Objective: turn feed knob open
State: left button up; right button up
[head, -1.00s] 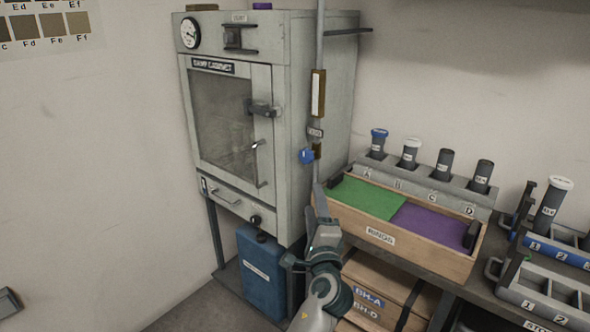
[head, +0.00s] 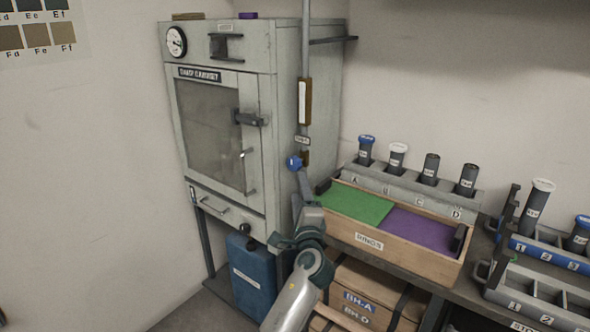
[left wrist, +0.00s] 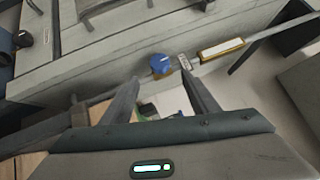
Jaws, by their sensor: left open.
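A blue knob (head: 293,163) sits on a thin vertical pipe (head: 305,60) at the right side of the grey cabinet; a small tag (head: 302,140), too small to read, is just above it. In the left wrist view the blue knob (left wrist: 161,65) is just beyond my fingertips, roughly centred between them, with a gap. My left gripper (head: 301,186) is open and empty, just below the knob in the head view; its two fingers (left wrist: 160,80) show apart in the wrist view. My right gripper is not in view.
The damp cabinet (head: 285,110) stands directly beside the pipe. A wooden tray (head: 420,260) with green and purple mats is on the bench to the right, before a rack (head: 400,188) of dark tubes. A blue container (head: 252,275) stands below the cabinet.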

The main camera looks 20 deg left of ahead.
aim_at(295, 167)
pick_arm(q)
jog(key=x, duration=0.9)
jog(key=shift+w+a, duration=0.15)
jog(key=shift+w, duration=0.15)
jog(key=c, duration=1.1)
